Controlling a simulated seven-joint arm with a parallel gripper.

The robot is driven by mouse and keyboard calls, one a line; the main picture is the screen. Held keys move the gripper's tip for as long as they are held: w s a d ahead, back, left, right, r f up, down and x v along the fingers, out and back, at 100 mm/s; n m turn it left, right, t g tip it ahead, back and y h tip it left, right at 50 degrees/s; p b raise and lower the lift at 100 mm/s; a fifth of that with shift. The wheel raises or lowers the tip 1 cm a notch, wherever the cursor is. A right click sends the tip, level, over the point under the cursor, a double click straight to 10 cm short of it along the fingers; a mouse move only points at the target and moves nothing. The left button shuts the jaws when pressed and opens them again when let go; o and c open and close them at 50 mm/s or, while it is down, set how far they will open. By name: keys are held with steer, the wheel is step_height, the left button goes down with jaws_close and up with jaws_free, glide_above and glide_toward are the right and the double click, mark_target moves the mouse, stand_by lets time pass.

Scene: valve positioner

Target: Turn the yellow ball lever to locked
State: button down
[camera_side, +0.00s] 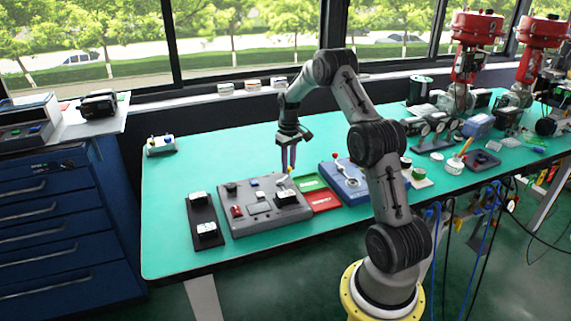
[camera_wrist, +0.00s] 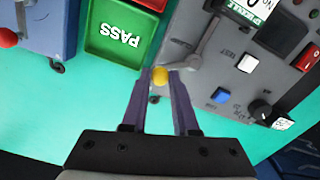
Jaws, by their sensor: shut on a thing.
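The yellow ball lever has a grey arm (camera_wrist: 203,48) pivoting on a grey control box (camera_wrist: 235,95), with a yellow ball (camera_wrist: 159,76) at its free end. The ball lies beyond the box edge nearest the green tray in the wrist view. My gripper (camera_wrist: 158,88) is shut on the yellow ball lever, with one purple finger on each side of the ball. In the side view my gripper (camera_side: 288,168) points down at the right rear part of the grey box (camera_side: 262,222). The small lettering near the lever is too blurred to read surely.
Beside the box are a green PASS tray (camera_wrist: 119,35) and a red tray (camera_side: 322,201). A blue box (camera_side: 345,184) with a red ball lever stands right of them. A dark plate (camera_side: 196,220) lies left of the box.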

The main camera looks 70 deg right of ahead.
mark_target(291, 180)
steer(key=shift+s+a+m, duration=0.1)
steer(key=shift+s+m, duration=0.15)
steer(key=shift+m, duration=0.4)
steer(key=shift+s+a+m, duration=0.1)
steer(key=shift+s+m, duration=0.15)
steer(key=shift+m, duration=0.4)
steer(key=c, duration=0.7)
jaws_free()
steer(key=shift+r, duration=0.15)
step_height(291, 180, up, 14)
steer(key=shift+f, duration=0.2)
